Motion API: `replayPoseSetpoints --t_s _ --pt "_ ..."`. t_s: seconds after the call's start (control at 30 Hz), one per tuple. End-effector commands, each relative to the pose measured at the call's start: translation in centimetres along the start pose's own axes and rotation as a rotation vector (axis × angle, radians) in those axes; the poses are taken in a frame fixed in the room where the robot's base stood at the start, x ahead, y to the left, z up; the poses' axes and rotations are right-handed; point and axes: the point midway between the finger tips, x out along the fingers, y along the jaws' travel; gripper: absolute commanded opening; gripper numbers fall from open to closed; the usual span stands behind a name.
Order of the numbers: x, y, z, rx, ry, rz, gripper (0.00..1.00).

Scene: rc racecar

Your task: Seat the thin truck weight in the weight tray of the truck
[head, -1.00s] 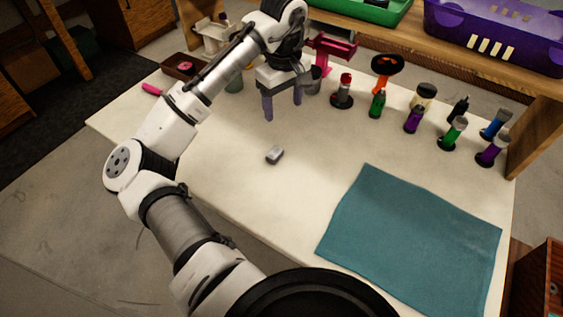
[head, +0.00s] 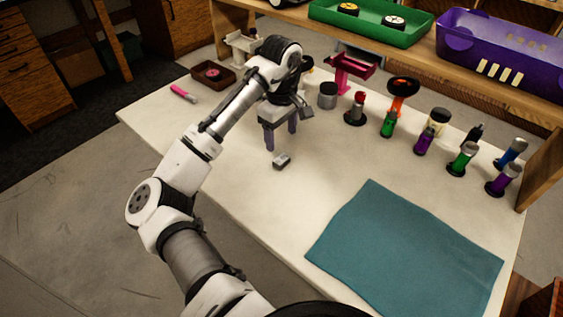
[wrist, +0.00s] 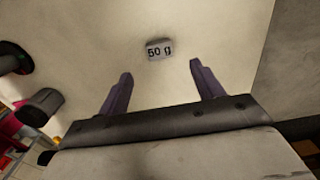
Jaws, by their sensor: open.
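A small grey block (head: 282,162), the truck weight, lies on the white table. In the wrist view its face reads "50 g" (wrist: 159,49). My gripper (head: 281,142) is open and empty, with its purple fingers pointing down just behind and above the weight.
A teal mat (head: 405,252) covers the table's right front. Several coloured bottles stand in stands along the back right. A pink stand (head: 352,68), a grey cup (head: 327,95) and a small brown tray (head: 213,75) are at the back. The table around the weight is clear.

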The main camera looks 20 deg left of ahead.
Motion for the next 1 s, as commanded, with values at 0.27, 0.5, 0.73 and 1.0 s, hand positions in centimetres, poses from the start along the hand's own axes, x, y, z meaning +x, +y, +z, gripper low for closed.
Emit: replayPoseSetpoints --t_s 0.27,0.5,0.73,1.0 --pt "3.2 0.0 0.0 0.000 0.000 0.001 0.66" --pt "6.2 0.1 -0.1 0.001 -0.004 0.000 0.66" --pt "8.2 0.1 -0.2 0.000 0.000 0.001 0.66" --pt "8.4 0.1 -0.2 0.001 0.001 0.001 0.60"
